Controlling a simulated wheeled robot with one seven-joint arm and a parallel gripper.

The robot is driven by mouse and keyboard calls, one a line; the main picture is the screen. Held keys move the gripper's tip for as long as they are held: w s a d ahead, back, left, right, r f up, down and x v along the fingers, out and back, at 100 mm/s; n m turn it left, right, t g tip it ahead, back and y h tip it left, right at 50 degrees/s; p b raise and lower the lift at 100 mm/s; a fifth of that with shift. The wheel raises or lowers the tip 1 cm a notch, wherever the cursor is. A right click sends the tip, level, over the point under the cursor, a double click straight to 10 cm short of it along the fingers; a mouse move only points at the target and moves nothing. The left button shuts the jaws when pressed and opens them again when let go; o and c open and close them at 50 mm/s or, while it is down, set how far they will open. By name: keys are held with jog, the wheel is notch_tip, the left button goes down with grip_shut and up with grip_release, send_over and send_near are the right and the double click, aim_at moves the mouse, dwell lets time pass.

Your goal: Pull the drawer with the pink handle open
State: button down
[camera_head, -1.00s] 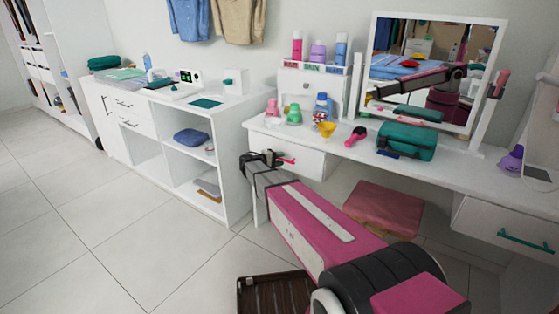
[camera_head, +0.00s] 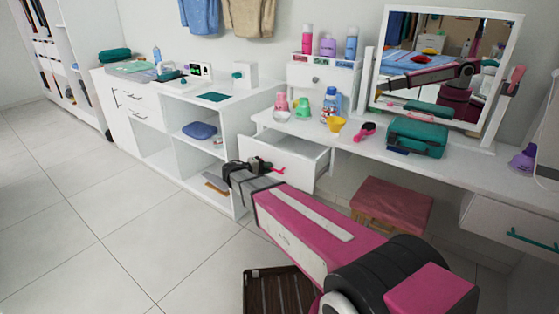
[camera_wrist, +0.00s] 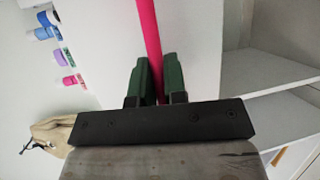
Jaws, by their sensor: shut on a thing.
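The white drawer (camera_head: 290,163) under the left end of the vanity table is pulled partly out, and its open top shows. Its pink handle (camera_head: 274,171) is on the front, largely behind my gripper (camera_head: 258,166) in the head view. In the wrist view the pink handle (camera_wrist: 149,38) runs down between the two green fingers of my gripper (camera_wrist: 158,78). The fingers are shut on it. The inside of the drawer looks empty where it shows.
A teal-handled drawer (camera_head: 534,241) is at the right of the table. A pink stool (camera_head: 391,205) stands under the table. A white shelf unit (camera_head: 215,170) is just left of the drawer. A brown crate (camera_head: 278,291) lies on the floor near my arm.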

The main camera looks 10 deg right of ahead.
jog(key=s+a, duration=0.9)
jog(key=s, duration=0.1)
jog(key=shift+a, duration=0.2)
jog(key=shift+s, duration=0.1)
jog(key=c, duration=1.2)
grip_release()
jog(key=v, duration=1)
jog(key=shift+s+a, duration=0.15)
jog(key=shift+a, duration=0.2)
jog(key=shift+a+r, duration=0.1)
